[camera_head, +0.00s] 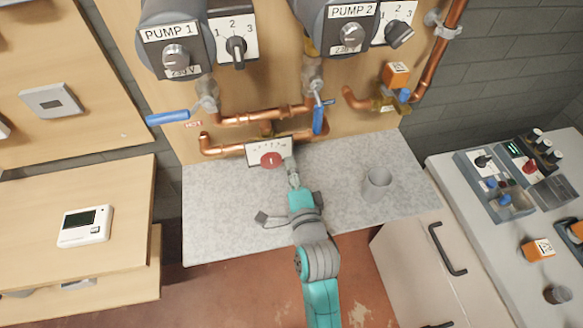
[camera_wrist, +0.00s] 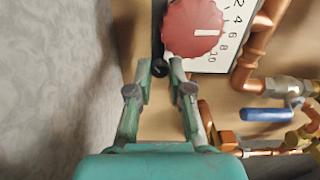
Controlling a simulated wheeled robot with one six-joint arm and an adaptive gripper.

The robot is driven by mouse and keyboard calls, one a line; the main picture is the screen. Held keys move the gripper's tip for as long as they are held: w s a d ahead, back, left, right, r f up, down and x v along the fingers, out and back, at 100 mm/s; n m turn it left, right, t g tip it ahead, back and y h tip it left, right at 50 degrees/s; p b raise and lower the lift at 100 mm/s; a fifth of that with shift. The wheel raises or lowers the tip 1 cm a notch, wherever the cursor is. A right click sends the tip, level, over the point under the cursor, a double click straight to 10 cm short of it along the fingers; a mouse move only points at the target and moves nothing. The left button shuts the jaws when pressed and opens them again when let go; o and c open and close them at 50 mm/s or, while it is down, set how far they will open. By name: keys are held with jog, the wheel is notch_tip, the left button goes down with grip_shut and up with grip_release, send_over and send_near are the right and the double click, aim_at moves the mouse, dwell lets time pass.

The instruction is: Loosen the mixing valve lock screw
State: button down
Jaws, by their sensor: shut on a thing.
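The mixing valve has a red knob (camera_head: 272,160) in front of a white numbered scale plate (camera_head: 256,148), low on the wooden panel. In the wrist view the red knob (camera_wrist: 193,28) is just beyond my fingertips, its white mark pointing right. A small dark lock screw (camera_wrist: 158,48) shows beside the knob's left edge. My gripper (camera_wrist: 160,69) is shut on the lock screw, with one finger on each side of it. In the head view my gripper (camera_head: 291,172) is at the knob's right, and the screw is hidden there.
Copper pipes (camera_head: 260,117) run above the valve. A blue-handled valve (camera_head: 318,118) hangs just above my gripper, and another blue handle (camera_head: 168,118) is at the left. A grey cup (camera_head: 377,184) stands on the grey counter (camera_head: 215,215). The counter's left part is clear.

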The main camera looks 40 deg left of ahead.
jog(key=c, duration=1.1)
grip_release()
jog(key=shift+d, duration=0.1)
jog(key=v, duration=1.2)
